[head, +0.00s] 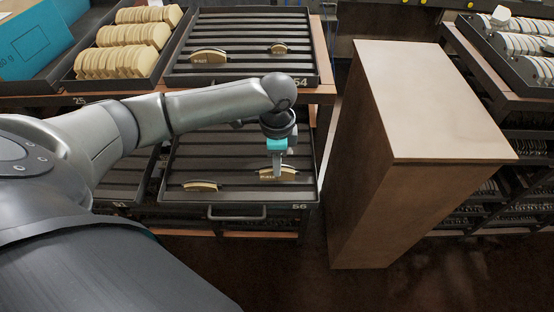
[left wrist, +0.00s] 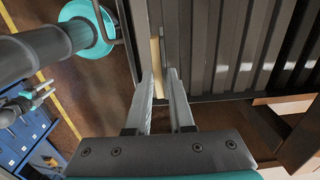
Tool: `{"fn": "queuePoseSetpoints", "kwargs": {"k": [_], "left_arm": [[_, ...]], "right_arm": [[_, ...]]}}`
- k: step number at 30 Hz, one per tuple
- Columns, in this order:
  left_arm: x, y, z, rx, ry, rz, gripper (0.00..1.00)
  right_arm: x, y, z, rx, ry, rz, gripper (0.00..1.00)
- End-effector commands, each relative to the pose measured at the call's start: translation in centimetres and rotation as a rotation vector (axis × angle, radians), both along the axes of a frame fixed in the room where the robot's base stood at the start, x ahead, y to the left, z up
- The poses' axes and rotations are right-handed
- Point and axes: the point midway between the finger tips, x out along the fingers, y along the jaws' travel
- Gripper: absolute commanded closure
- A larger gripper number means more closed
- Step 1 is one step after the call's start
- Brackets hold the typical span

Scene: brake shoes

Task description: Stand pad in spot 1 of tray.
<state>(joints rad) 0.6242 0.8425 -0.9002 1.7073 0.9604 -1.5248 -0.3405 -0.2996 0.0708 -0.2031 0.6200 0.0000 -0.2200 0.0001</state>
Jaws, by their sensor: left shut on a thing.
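My left gripper (head: 277,168) points down over the lower ribbed dark tray (head: 236,153), marked 56. It is shut on a tan pad (head: 291,171) with a dark face, near the tray's right side. In the left wrist view the two grey fingers (left wrist: 162,76) meet at the pad (left wrist: 155,52), seen edge-on beside the tray's ribs (left wrist: 215,50). The fingers hide part of the pad, so I cannot tell whether it touches the slot floor. Another tan pad (head: 201,186) stands in the same tray, front left.
Behind is an upper ribbed tray (head: 240,83), marked 54, with two tan pads (head: 209,56) (head: 279,48). A bin of tan pads (head: 122,60) stands at its left. A tall brown cabinet (head: 430,110) stands close on the right. The lower tray has a front handle (head: 237,216).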

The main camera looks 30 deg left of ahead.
Motion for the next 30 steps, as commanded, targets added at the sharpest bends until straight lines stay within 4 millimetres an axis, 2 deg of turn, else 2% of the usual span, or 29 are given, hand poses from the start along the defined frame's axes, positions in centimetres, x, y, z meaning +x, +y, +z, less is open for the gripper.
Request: {"fn": "queuePoseSetpoints", "kwargs": {"k": [1,8,18,29,30], "left_arm": [[0.1,0.0,-0.8,0.000,-0.002,0.000,1.00],[0.1,0.0,-2.6,0.001,-0.003,-0.001,1.00],[0.1,0.0,-5.2,-0.001,-0.001,0.000,1.00],[0.1,0.0,-5.6,0.000,-0.001,0.000,1.00],[0.1,0.0,-5.6,0.000,-0.001,0.000,0.77]], "right_arm": [[0.0,-0.1,-1.0,-0.001,0.000,0.000,0.53],[0.0,-0.4,-3.3,-0.005,0.001,0.002,0.53],[0.0,-0.8,-3.4,-0.010,0.001,-0.001,0.53],[0.0,-0.8,-3.5,-0.011,0.001,-0.002,0.53],[0.0,-0.8,-3.5,-0.011,0.001,-0.002,0.53]]}}
